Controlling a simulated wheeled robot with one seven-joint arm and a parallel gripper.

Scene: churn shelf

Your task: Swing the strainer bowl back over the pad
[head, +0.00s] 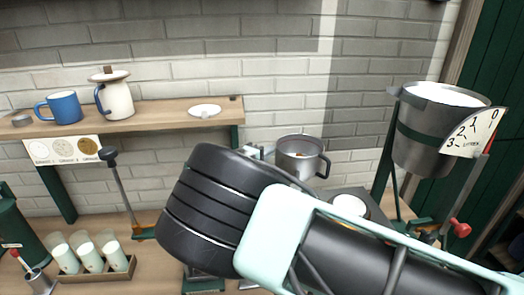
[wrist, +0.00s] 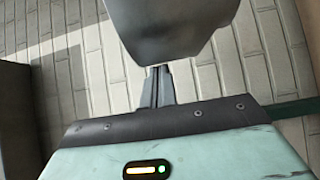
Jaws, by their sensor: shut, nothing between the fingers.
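A grey metal bowl with a dark side handle, which looks like the strainer bowl (head: 302,161), is in the middle of the head view, behind my arm. Something brownish shows inside it. A smooth grey metal body fills the top of the wrist view, probably the same bowl (wrist: 172,28). My gripper (wrist: 158,78) is shut and empty, its fingertips just below that metal body; I cannot tell if they touch it. In the head view my arm hides most of the gripper. A dark square surface, possibly the pad (head: 376,213), lies right of the bowl with a white disc on it.
A tall metal pail (head: 425,135) of white liquid with a litre scale stands at right on a green frame. A wooden shelf (head: 160,118) at left holds a blue mug, a jug and a saucer. A rack (head: 105,268) of tumblers and a knobbed lever (head: 120,190) stand below.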

